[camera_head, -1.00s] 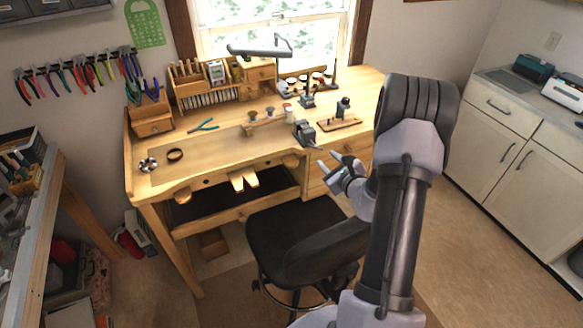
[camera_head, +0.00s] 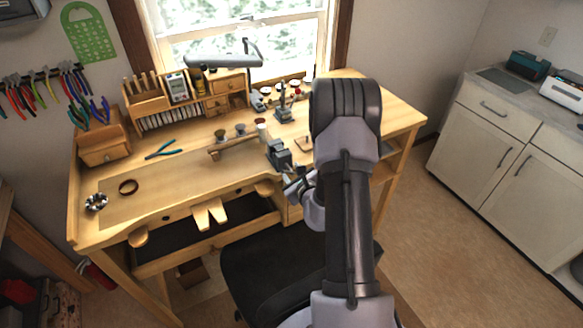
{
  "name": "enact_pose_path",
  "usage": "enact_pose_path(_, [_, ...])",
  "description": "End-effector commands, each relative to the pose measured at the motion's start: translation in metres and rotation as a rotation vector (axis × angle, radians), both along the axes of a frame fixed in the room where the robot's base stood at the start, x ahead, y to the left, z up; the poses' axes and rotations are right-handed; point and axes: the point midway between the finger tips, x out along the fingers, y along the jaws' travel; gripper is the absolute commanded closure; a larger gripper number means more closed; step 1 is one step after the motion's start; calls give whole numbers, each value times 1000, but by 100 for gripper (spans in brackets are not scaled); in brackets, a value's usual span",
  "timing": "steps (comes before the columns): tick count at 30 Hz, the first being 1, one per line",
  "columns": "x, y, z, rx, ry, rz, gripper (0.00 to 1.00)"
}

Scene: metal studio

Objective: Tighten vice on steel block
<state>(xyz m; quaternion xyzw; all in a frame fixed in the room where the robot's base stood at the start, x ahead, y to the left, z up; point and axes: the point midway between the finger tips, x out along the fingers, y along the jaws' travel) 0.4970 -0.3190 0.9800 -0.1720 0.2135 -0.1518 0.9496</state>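A small grey vice (camera_head: 280,155) stands on the wooden workbench (camera_head: 140,200), near the right end of its curved front edge. My gripper (camera_head: 294,186) is just in front of the vice and slightly right of it, beside its near end. Whether they touch cannot be told. My own arm partly hides the gripper, and its fingers are too small to show their opening. The steel block cannot be made out apart from the vice.
A black chair (camera_head: 265,275) stands under the bench front, below my arm. A lamp (camera_head: 222,61), wooden drawers (camera_head: 225,86) and blue pliers (camera_head: 163,150) are on the bench. White cabinets (camera_head: 490,150) stand at the right, with open floor before them.

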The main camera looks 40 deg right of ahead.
Motion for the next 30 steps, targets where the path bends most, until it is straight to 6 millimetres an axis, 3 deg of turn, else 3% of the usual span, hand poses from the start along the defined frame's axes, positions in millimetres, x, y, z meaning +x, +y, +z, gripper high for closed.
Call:
enact_pose_path(7, [0,0,0,0,0,0,64])
enact_pose_path(13, [0,0,0,0,0,-1,100])
enact_pose_path(20, [0,-1,2,22,-6,0,100])
enact_pose_path(30, [0,-1,1,349,-85,0,100])
